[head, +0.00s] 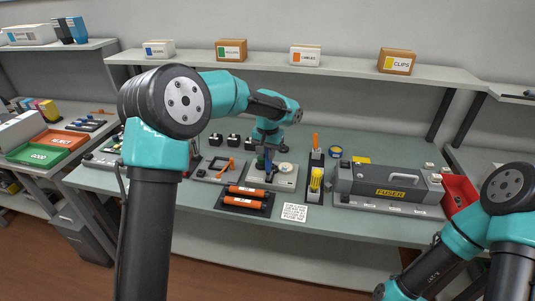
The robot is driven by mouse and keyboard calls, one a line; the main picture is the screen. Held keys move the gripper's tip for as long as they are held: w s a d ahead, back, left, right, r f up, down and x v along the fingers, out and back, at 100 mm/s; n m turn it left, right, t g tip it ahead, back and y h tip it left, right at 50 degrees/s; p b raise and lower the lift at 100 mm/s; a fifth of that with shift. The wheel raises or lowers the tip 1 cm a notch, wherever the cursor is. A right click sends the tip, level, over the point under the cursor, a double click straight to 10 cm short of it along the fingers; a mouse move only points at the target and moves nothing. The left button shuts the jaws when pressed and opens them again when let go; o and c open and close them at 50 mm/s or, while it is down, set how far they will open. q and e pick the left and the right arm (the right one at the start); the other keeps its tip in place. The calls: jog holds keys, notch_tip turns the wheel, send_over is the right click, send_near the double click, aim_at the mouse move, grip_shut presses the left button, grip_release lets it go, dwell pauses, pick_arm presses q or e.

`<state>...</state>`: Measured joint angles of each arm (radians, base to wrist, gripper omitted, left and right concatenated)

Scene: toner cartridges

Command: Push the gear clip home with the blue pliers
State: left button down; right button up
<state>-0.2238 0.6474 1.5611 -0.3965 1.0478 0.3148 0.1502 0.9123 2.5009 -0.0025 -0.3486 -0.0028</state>
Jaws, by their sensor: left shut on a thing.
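My left gripper (266,151) reaches down over the middle of the bench and is shut on the blue pliers (261,163), of which only a small dark blue part shows. The pliers are upright, above or touching a pale grey fixture (288,184) that carries small parts and a round whitish piece (285,176). The gear clip is too small to make out, and the gripper and pliers partly cover the fixture. My right arm is at the lower right; its gripper is not in view.
Two orange rollers (246,191) lie in a black tray in front. A grey fuser unit (390,184) and red bin (459,192) stand to the right. A black holder with a yellow-handled tool (316,180) is beside the fixture. A note card (293,212) lies at the front edge.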

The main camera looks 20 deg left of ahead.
pick_arm(q)
jog(key=shift+w, duration=0.4)
jog(key=shift+s, duration=0.2)
dwell(0.6)
jog(key=shift+r, duration=0.15)
